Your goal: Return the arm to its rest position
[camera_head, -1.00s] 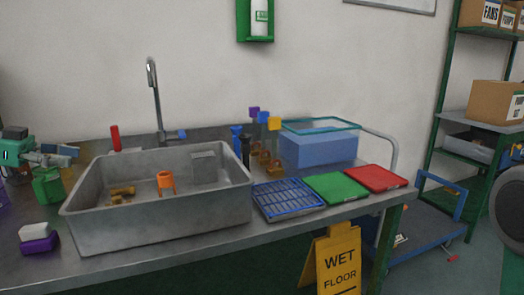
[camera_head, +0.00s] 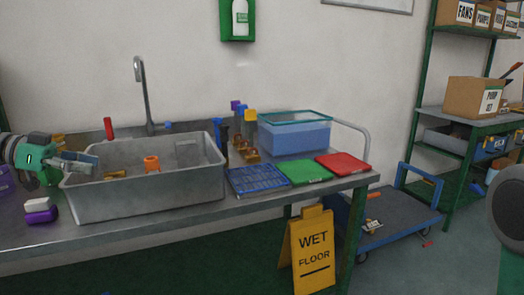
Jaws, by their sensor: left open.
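My left gripper (camera_head: 82,163) comes in from the left edge. Its green and grey body is beside the grey metal sink tub, and its fingers are at the tub's left rim. It is open, and I see nothing held in it. I cannot tell whether the fingers touch the rim. My right gripper is not in view.
The grey tub (camera_head: 150,202) holds an orange piece (camera_head: 152,164). A purple-and-white block (camera_head: 40,212) lies on the counter near the gripper. Blue (camera_head: 258,180), green (camera_head: 305,172) and red (camera_head: 343,163) trays lie right of the tub. A yellow wet-floor sign (camera_head: 312,255) stands in front.

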